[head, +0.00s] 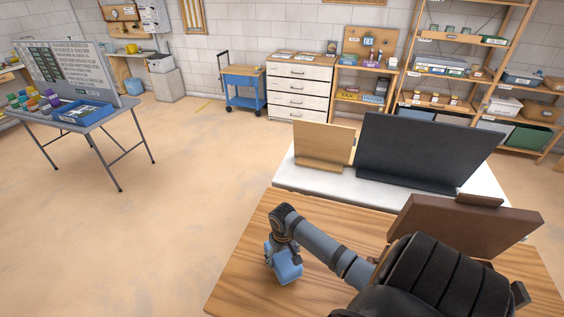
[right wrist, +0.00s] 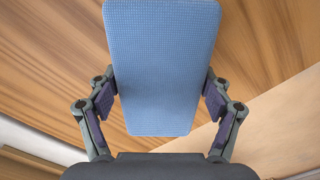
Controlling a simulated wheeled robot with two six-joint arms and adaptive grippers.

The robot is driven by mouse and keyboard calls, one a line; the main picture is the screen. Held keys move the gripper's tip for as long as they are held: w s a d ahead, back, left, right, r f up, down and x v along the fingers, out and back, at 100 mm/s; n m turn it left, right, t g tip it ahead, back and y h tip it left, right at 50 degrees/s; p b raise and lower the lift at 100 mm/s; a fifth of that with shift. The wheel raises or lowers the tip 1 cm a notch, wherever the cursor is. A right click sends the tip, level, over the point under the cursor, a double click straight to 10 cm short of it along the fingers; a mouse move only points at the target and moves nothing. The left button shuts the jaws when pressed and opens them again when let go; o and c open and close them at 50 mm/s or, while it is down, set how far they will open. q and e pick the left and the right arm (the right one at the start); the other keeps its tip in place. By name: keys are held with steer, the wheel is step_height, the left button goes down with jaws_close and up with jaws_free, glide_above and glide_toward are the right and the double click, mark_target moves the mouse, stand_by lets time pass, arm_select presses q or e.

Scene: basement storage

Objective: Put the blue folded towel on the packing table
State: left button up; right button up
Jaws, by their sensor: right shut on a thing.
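The blue folded towel (head: 287,268) is in my right gripper (head: 281,252), over the left part of the near wooden tabletop (head: 245,268). In the right wrist view the towel (right wrist: 160,60) is a light blue textured block, with the fingers of the right gripper (right wrist: 160,97) closed on both its sides. I cannot tell whether the towel touches the wood or hangs just above it. No label shows which table is the packing table. My left gripper is not in view.
Behind the wood is a white surface (head: 300,180) with a wooden board (head: 323,143) and a dark panel (head: 418,148). A brown panel (head: 465,228) stands right of my arm. A folding table (head: 92,121) with a blue tray is far left. The floor between is clear.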

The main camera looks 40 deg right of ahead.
mark_target(282, 254)
steer(key=shift+w+f, duration=0.2)
steer(key=shift+w, duration=0.05)
steer(key=shift+f, duration=1.6)
steer(key=o, duration=1.2)
steer(key=shift+f, duration=0.1)
step_height(282, 254, up, 12)
steer(key=shift+r, duration=0.1)
